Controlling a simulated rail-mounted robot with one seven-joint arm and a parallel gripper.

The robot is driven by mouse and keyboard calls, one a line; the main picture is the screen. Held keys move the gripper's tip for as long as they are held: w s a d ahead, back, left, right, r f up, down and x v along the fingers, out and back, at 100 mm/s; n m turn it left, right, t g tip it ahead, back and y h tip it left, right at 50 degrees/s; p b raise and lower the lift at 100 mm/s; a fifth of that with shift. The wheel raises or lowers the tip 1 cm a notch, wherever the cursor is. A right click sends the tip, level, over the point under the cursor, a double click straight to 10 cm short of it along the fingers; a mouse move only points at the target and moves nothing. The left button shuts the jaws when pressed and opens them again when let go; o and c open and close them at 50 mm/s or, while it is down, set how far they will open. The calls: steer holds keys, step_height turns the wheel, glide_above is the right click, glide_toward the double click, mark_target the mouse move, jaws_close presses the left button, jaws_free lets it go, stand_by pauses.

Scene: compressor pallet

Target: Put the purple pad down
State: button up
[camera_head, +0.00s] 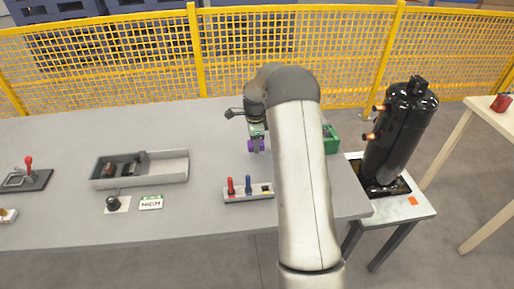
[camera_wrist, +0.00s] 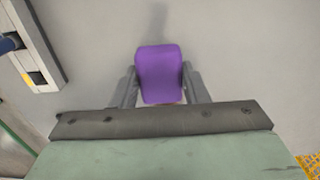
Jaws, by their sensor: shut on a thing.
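The purple pad (camera_wrist: 160,73) is between the two fingers of my gripper (camera_wrist: 161,84) in the wrist view. My gripper is shut on it from both sides. In the head view the purple pad (camera_head: 256,146) shows below my gripper (camera_head: 256,137), over the grey table (camera_head: 215,125). A soft dark shadow lies on the grey surface beyond the pad in the wrist view. I cannot tell the exact gap between pad and table.
A pale holder (camera_head: 235,195) with a red and a blue tool stands in front. A green bin (camera_head: 331,140) is partly hidden behind my arm. A grey tray (camera_head: 170,168) is at the left. A black compressor (camera_head: 398,135) stands at the right. The table's back middle is clear.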

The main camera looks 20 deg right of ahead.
steer(key=shift+d+f, duration=0.25)
steer(key=shift+d+f+p, duration=0.15)
steer(key=shift+f+p, duration=0.15)
steer(key=shift+f, duration=1.45)
steer(key=shift+f, duration=0.15)
steer(key=o, duration=0.9)
